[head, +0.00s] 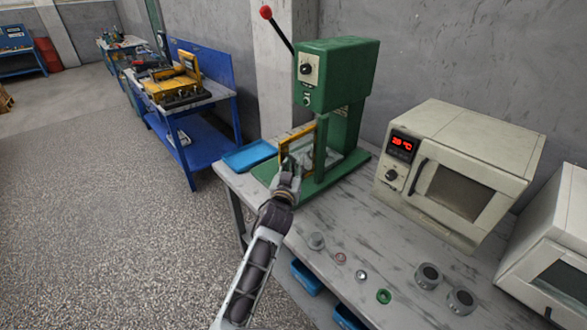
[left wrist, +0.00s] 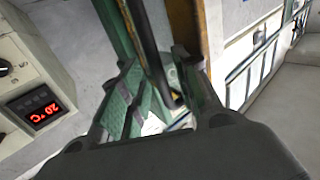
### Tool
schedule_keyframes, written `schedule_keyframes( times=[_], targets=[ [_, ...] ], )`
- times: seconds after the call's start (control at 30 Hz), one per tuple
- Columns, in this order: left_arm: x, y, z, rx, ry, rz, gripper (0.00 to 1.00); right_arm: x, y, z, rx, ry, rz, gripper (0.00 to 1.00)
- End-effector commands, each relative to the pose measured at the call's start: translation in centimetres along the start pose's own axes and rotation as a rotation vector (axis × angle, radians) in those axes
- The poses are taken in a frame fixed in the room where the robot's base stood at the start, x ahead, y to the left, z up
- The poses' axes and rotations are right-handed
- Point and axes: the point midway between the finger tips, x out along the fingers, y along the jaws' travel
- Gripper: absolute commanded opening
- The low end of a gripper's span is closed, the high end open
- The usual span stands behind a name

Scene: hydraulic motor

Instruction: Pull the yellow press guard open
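The green press (head: 338,78) stands on the workbench in the head view. Its yellow guard (head: 296,134) is a thin frame at the left front of the press, partly hidden behind my left gripper (head: 289,166). In the left wrist view an orange-yellow strip (left wrist: 183,28), which looks like the guard's edge, runs down at the top. A dark upright bar (left wrist: 148,48) lies between the spread fingers of the left gripper (left wrist: 152,82). The fingers look apart; I cannot tell whether either touches the bar. My right gripper is in neither view.
A blue tray (head: 249,156) lies left of the press. A beige oven (head: 463,160) with a red display stands to its right. Several small metal parts, including a green ring (head: 384,296), lie on the bench front. A blue cart (head: 205,125) stands behind left; floor between is clear.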

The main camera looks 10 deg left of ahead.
Motion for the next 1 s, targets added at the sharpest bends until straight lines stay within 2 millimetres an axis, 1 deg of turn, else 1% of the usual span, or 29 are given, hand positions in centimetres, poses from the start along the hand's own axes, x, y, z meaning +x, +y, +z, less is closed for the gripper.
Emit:
schedule_keyframes(
  times=[0.03, 0.07, 0.37, 1.0],
  targets=[
    [0.0, 0.0, 0.0, -0.001, 0.000, 0.000, 0.32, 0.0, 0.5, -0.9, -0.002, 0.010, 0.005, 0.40],
    [0.0, 0.0, 0.0, -0.001, 0.000, 0.000, 0.32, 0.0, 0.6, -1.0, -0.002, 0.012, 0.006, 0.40],
    [-1.0, 0.1, 0.1, -0.002, -0.001, 0.001, 0.32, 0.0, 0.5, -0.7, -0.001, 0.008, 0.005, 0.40],
    [-6.3, 0.0, 0.1, -0.002, -0.001, 0.000, 0.32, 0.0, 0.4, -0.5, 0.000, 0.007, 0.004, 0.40]
  ],
)
